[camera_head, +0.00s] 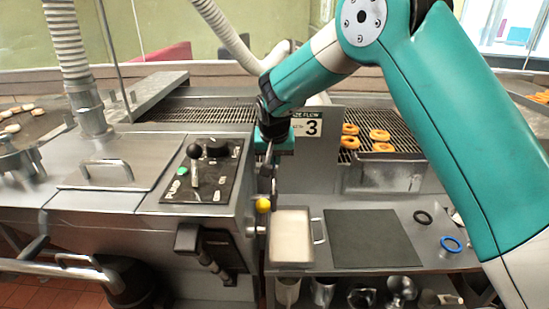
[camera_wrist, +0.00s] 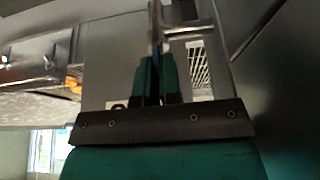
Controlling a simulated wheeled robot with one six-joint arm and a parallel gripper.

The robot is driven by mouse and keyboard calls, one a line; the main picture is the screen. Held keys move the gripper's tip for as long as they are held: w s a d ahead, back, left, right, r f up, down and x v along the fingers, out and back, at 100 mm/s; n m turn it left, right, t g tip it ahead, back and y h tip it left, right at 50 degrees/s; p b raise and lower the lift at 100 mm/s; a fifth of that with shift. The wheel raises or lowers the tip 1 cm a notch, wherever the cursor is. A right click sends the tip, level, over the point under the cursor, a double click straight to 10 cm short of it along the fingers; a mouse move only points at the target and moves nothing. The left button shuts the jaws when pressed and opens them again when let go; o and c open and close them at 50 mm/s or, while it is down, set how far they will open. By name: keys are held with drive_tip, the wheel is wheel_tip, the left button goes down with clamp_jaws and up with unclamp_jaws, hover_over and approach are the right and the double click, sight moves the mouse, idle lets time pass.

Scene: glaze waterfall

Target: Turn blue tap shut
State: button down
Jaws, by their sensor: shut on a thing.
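My gripper (camera_head: 273,180) is at the right side of the steel fryer cabinet, just above a yellow ball knob (camera_head: 263,205). In the wrist view, the two green fingers of my gripper (camera_wrist: 155,66) are closed together on a thin upright metal handle with a blue strip, which I take to be the blue tap (camera_wrist: 155,28). A short horizontal metal pipe stands beside it. In the head view my gripper and arm hide the tap, so its angle cannot be told there.
A pale tray (camera_head: 291,238) and a dark mat (camera_head: 372,240) lie on the steel table to the right. A black ring (camera_head: 423,217) and a blue ring (camera_head: 451,244) lie beyond. A control panel (camera_head: 202,172) with a black lever stands left. Doughnuts (camera_head: 380,135) sit on a wire rack.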

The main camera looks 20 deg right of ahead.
idle(0.4)
drive_tip(key=c, duration=1.3)
unclamp_jaws()
drive_tip(key=b+v, duration=0.2)
drive_tip(key=v, duration=1.5)
drive_tip(key=shift+s+a+r+b, duration=0.15)
drive_tip(key=shift+a+b, duration=0.15)
drive_tip(key=s+f+n+g+y, duration=0.1)
drive_tip(key=s+f+n, duration=0.1)
drive_tip(key=s, duration=0.9)
drive_tip(key=s+a+f+n+g+y, duration=0.1)
drive_tip(key=s+n, duration=0.4)
drive_tip(key=s, duration=0.5)
drive_tip(key=s+a+f+n+g+y, duration=0.1)
drive_tip(key=s+f+n+g+y, duration=0.1)
drive_tip(key=s, duration=0.9)
drive_tip(key=shift+s+f+n+y, duration=0.3)
drive_tip(key=shift+f+n+y, duration=0.4)
drive_tip(key=shift+f+n, duration=0.15)
